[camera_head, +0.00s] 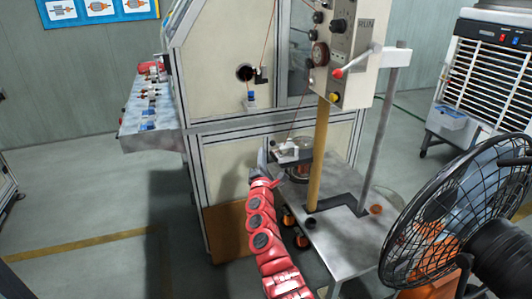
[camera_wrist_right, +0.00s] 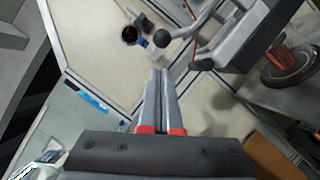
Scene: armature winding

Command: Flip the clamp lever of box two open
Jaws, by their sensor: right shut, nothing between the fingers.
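My right gripper (camera_head: 264,160) is at the end of the red arm rising from the bottom. It is just left of a small grey clamp box (camera_head: 291,151), which sits above a spool. In the right wrist view the two fingers (camera_wrist_right: 158,75) are together and empty. There the grey clamp box (camera_wrist_right: 250,35) is at upper right. A grey lever (camera_wrist_right: 187,28) with a black ball knob (camera_wrist_right: 162,38) reaches left from it, with the knob just beyond the fingertips and apart from them. A second dark knob (camera_wrist_right: 203,63) is nearby. No label shows which box is box two. My left gripper is out of view.
A copper wire spool (camera_wrist_right: 290,65) sits beside the box. A yellow post (camera_head: 319,150) and a control box with a red-knobbed lever (camera_head: 345,50) stand to the right. The winding machine (camera_head: 220,90) is behind. A black fan (camera_head: 440,220) blocks the right foreground.

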